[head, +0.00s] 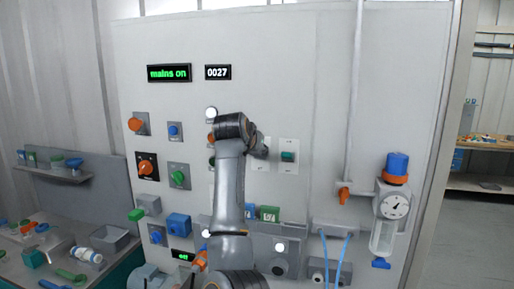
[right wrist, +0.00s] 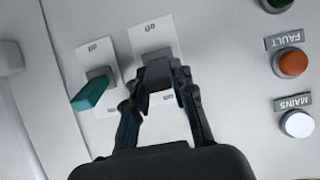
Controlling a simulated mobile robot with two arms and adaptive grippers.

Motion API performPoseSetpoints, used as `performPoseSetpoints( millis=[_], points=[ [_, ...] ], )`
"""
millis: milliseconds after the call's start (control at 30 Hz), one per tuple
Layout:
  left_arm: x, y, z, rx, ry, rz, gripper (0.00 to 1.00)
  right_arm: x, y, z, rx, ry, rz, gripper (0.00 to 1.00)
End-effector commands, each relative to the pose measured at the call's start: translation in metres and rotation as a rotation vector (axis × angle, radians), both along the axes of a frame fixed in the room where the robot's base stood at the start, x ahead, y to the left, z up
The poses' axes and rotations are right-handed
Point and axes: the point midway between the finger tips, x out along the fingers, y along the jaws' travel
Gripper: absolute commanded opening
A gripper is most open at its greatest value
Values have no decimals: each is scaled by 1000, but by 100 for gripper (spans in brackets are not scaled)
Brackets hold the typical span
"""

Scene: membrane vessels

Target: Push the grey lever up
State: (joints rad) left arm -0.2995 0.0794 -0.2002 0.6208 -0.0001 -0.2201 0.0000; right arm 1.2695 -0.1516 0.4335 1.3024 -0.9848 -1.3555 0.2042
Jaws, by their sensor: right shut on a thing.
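The grey lever (right wrist: 156,77) stands out from a white plate (right wrist: 150,37) in the right wrist view. The plate carries small labels at both ends, upside down in this view. My right gripper (right wrist: 162,80) has its two dark fingers on either side of the lever and is shut on it. In the head view my right gripper (head: 260,147) is at the panel and hides the lever. My left gripper is not in view.
A teal lever (right wrist: 92,93) on its own plate stands close beside the grey lever; it also shows in the head view (head: 288,157). A white MAINS lamp (right wrist: 297,124) and orange FAULT lamp (right wrist: 289,62) sit nearby. The display (head: 169,73) reads "mains on".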

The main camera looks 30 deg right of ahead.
Motion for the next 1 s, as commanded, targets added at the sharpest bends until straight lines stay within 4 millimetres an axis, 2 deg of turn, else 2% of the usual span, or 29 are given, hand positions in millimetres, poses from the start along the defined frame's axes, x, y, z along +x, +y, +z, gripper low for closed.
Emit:
performPoseSetpoints(
  millis=[267,300,367,400,767,1000],
  points=[
    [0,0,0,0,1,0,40,0,0,-1,2,1,0,0],
    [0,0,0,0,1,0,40,0,0,-1,1,1,0,32],
    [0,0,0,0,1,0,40,0,0,-1,1,1,0,45],
    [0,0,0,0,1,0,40,0,0,-1,1,1,0,47],
    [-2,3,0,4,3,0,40,-3,4,3,-1,-2,0,47],
    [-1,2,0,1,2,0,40,-26,33,23,-1,-5,3,47]
  ],
)
